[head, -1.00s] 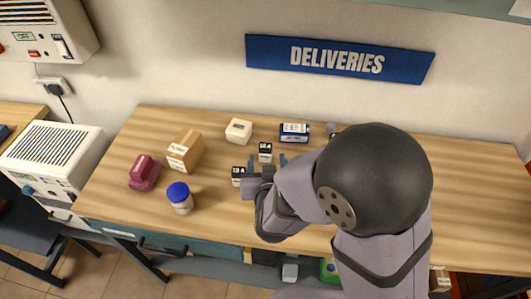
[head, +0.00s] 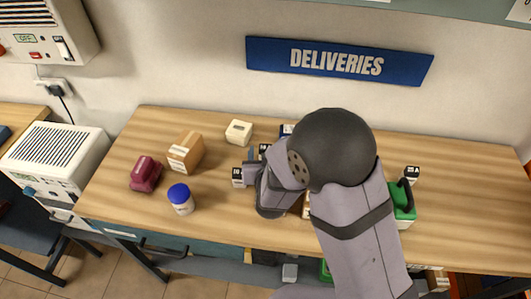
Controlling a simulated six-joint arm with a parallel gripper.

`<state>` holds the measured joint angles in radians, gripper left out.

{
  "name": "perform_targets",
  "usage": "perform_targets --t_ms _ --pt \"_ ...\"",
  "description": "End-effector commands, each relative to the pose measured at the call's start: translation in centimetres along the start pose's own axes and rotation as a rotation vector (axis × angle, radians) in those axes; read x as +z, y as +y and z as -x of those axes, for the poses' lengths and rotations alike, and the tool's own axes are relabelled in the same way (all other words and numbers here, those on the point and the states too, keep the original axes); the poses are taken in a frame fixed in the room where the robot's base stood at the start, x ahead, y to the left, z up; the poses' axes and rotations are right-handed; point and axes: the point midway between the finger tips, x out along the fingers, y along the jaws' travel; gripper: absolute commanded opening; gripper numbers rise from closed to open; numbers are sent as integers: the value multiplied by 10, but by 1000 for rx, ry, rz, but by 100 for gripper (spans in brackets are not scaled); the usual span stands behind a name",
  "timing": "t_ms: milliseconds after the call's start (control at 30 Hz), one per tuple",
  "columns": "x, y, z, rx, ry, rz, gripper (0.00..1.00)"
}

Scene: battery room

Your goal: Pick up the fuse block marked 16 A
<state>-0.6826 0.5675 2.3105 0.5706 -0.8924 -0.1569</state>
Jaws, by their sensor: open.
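Small dark blocks with white labels stand on the wooden bench. One block (head: 238,177) is just left of my gripper. A second block (head: 265,148) shows only in part behind my gripper. A third block (head: 411,173) stands at the right, by a green item. The labels are too small to read for certain, so I cannot tell which one is 16 A. My gripper (head: 257,154) is open and low over the bench, at the second block. My wrist hides most of the jaws, and I cannot tell whether that block is between them.
A cardboard box (head: 186,152), a maroon item (head: 145,174) and a blue-lidded jar (head: 180,198) stand at left. A cream box (head: 239,131) is behind. The green item (head: 404,203) is right. The far right bench is clear.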

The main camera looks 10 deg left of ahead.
Motion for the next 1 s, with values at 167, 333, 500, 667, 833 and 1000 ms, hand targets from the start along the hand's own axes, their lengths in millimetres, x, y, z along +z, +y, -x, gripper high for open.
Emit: perform_targets --t_ms 167,333,500,667,833,1000 --pt "0 0 -3 -1 1 0 55" --pt "0 0 -3 -1 0 0 43" --pt "0 0 -3 -1 0 0 7" --pt "0 0 -2 -1 1 0 7" --pt "-1 0 -2 -1 1 0 7" --pt "-10 0 2 0 3 -2 7"
